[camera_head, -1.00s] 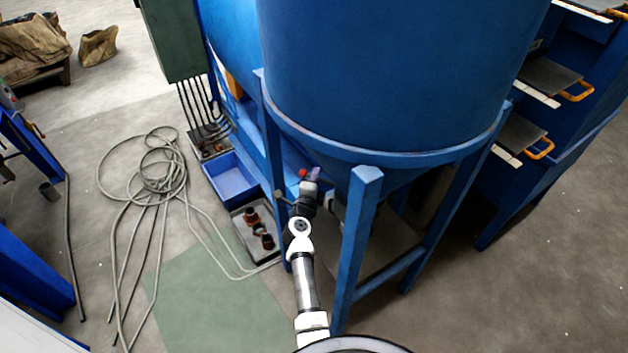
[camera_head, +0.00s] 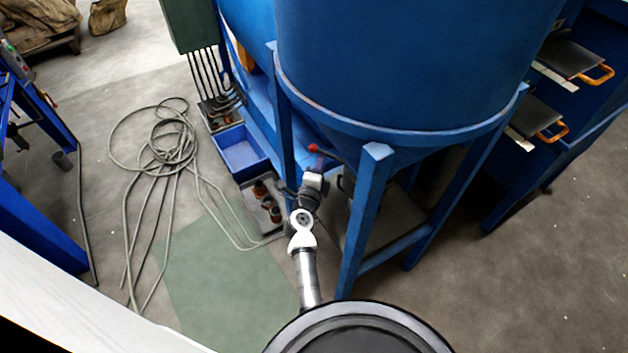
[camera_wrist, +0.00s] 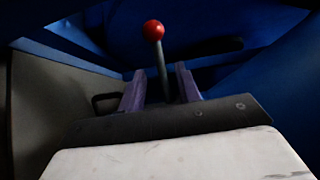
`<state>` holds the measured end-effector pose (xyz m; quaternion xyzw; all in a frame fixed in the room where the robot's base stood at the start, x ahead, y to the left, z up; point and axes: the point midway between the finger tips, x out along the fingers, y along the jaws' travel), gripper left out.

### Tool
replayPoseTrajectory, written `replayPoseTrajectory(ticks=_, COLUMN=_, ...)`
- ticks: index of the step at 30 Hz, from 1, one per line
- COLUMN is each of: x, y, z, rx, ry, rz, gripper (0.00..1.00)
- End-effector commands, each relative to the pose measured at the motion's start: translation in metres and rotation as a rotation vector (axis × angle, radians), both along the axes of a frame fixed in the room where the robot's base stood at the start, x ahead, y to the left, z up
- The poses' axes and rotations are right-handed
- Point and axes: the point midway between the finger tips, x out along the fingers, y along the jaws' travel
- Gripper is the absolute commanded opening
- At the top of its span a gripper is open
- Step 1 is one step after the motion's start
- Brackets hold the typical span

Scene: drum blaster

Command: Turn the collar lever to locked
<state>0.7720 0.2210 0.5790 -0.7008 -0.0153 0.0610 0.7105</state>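The collar lever is a thin dark rod with a red ball knob (camera_wrist: 153,31), standing up in the wrist view and leaning slightly left. In the head view its red knob (camera_head: 313,148) shows beside the hopper's lower rim. My gripper (camera_wrist: 161,80) has two purple fingers, one on each side of the rod, with gaps to both. It is open, and the knob rises beyond the fingertips. In the head view my gripper (camera_head: 318,162) is just below the knob. The lever's base and the collar are hidden or too dark to make out.
The blue hopper (camera_head: 410,60) stands on blue legs, one leg (camera_head: 365,215) close right of my arm. A blue bin (camera_head: 242,150) and a grey tray (camera_head: 248,195) with reddish-brown parts lie left. A coiled hose (camera_head: 165,145) lies on the open floor.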

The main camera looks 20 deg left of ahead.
Motion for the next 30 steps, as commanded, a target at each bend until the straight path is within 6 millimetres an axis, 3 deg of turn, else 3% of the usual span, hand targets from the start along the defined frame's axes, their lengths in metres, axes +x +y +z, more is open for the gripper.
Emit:
replayPoseTrajectory(ticks=6, x=-0.047, y=-0.005, z=0.003, rx=-0.001, ry=0.001, rz=0.001, gripper=0.33)
replayPoseTrajectory(ticks=12, x=-0.070, y=-0.007, z=0.004, rx=0.000, ry=0.000, rz=0.001, gripper=0.33)
replayPoseTrajectory(ticks=30, x=-0.076, y=-0.008, z=0.005, rx=0.000, ry=-0.001, rz=0.000, gripper=0.33)
